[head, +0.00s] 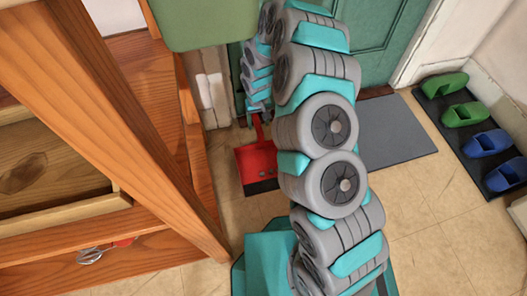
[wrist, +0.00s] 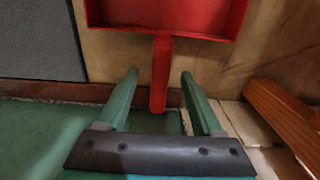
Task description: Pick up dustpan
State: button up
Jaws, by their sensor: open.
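The red dustpan (head: 257,160) lies on the tiled floor in the head view, between the wooden furniture and my arm, with its handle toward the green door. In the wrist view its pan (wrist: 190,16) is at the top and its red handle (wrist: 161,62) points down the picture. My gripper (wrist: 159,75) is open, with one green finger on each side of the handle and a visible gap at both. In the head view my gripper (head: 255,104) is small and partly hidden at the handle end.
Wooden furniture (head: 150,180) fills the left, with a whisk (head: 92,255) on its lower shelf. A green door (head: 375,40) stands behind. A grey mat (head: 393,130) lies right of my arm. Green and blue shoes rest on a dark tray (head: 437,105) at the right. Floor between is clear.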

aim_at(258, 127)
notch_tip(258, 127, down, 3)
jog(key=shift+f, duration=0.2)
grip_shut()
dwell(0.5)
